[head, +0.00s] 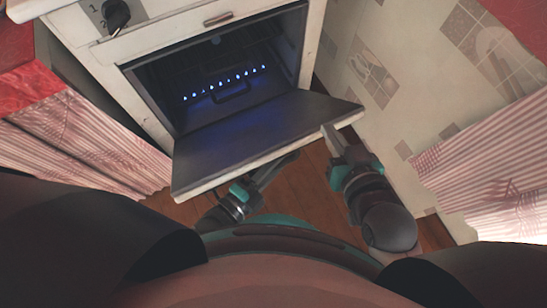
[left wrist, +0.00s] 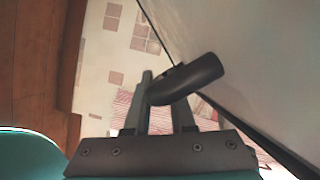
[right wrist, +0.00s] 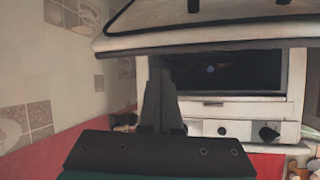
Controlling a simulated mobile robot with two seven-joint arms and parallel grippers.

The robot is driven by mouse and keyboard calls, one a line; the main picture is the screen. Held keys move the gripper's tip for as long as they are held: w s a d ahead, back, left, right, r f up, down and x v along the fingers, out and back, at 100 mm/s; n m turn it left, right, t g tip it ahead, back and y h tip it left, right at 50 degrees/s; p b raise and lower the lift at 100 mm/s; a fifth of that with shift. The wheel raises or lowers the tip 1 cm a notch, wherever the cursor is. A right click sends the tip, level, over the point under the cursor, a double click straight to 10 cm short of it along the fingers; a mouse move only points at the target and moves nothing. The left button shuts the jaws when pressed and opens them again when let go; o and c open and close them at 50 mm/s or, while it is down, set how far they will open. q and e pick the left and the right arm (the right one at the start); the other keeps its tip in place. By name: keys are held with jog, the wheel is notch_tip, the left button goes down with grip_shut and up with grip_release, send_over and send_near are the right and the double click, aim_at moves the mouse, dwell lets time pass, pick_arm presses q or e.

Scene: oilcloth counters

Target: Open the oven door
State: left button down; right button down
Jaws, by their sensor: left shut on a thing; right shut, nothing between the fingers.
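The white oven (head: 215,22) has its door (head: 255,140) folded far down, with the dark inner face up. The dark cavity (head: 215,75) is exposed, with a row of blue flames inside. My left gripper (head: 275,172) is under the door's front edge, partly hidden by it. In the left wrist view its fingers (left wrist: 165,105) are shut on the dark oven door handle (left wrist: 190,78). My right gripper (head: 329,130) is at the door's right front corner, shut and empty; I cannot tell if it touches the door. Its closed fingers show in the right wrist view (right wrist: 160,95).
A black knob (head: 116,14) is on the oven's upper front panel. Striped pink curtains (head: 85,140) hang at the left and more (head: 480,175) at the right. A tiled-pattern wall (head: 400,70) stands right of the oven. Wooden floor (head: 305,185) shows below the door.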

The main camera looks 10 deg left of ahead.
pick_arm(q)
jog(key=shift+s+f, duration=0.15)
jog(key=shift+f, duration=0.15)
pick_arm(e)
jog(key=shift+a+r, duration=0.15)
jog(key=shift+a, duration=0.05)
pick_arm(q)
jog(key=c, duration=0.8)
grip_release()
jog(key=shift+o, duration=0.2)
jog(key=shift+r, duration=0.15)
jog(key=shift+s+a, duration=0.15)
jog(key=shift+s, duration=0.15)
jog(key=p+v, duration=0.4)
jog(key=v, duration=1)
jog(key=shift+s+a, duration=0.2)
pick_arm(e)
jog(key=s+d+g+h, duration=0.3)
jog(key=s+d+g, duration=0.2)
jog(key=d, duration=0.3)
jog(key=shift+s+d+m+g+h, duration=0.15)
jog(key=shift+s+m+g+h, duration=0.2)
jog(key=shift+g, duration=0.45)
pick_arm(q)
jog(key=shift+s, duration=0.1)
pick_arm(e)
jog(key=shift+w, duration=0.15)
